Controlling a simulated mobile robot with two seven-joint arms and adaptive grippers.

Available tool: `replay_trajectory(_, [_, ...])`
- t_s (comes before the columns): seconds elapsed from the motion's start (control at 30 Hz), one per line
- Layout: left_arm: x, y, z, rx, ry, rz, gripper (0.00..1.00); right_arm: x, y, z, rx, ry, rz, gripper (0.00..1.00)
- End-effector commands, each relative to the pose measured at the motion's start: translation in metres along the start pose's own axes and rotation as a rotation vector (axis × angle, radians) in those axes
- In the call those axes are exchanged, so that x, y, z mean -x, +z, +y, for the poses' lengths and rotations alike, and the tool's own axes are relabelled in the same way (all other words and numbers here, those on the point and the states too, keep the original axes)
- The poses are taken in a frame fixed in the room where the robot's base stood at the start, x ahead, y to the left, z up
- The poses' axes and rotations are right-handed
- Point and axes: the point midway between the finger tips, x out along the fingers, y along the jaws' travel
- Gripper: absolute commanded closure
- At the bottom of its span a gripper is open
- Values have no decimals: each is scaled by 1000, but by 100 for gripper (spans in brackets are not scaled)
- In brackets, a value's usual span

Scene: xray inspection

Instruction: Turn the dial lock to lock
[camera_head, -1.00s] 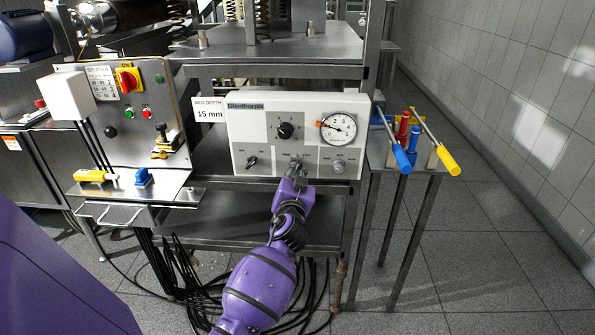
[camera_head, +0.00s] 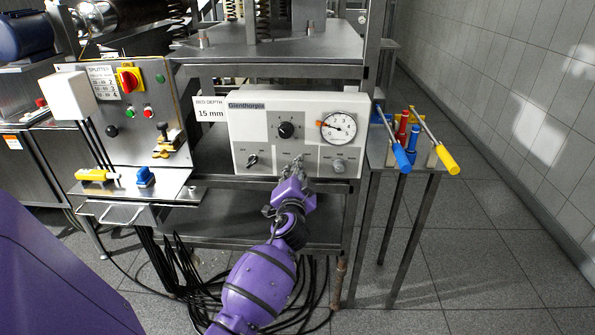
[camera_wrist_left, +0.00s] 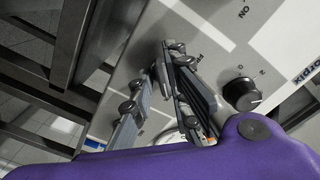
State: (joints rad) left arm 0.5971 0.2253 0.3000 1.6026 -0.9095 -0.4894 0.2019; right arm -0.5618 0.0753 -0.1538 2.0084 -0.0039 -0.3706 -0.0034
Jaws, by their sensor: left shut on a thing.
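A pale control panel (camera_head: 255,150) stands on a steel frame at the centre of the head view. It carries a black knob (camera_head: 285,130), a dial gauge (camera_head: 338,127), a lower-left switch (camera_head: 251,160) and a silver knob at the lower right (camera_head: 338,166). My left gripper (camera_head: 297,163) is at the panel's lower middle. It is shut on a small control there, apparently the dial lock, which its fingers hide. In the wrist view the gripper (camera_wrist_left: 165,95) shows its fingers against the panel face, with the black knob (camera_wrist_left: 242,95) beside them. My right gripper is not in view.
Blue and yellow levers (camera_head: 435,140) stand on a side stand at the right. A splitter panel (camera_head: 130,115) with a red-yellow switch stands at the left. Cables hang below the panel. The floor at the right is clear.

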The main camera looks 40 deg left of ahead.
Motion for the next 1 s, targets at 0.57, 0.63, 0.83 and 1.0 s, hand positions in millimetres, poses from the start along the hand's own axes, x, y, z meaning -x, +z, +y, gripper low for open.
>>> replay_trajectory(0.57, [-1, 0, -6, -2, -9, -2, 72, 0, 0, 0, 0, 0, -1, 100])
replay_trajectory(0.63, [-1, 0, -5, -2, -8, -1, 72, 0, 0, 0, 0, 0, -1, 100])
replay_trajectory(0.83, [-1, 0, -3, -1, -5, 0, 72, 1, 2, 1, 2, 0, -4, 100])
replay_trajectory(1.0, [12, 0, -2, 0, -3, 0, 72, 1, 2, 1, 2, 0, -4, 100])
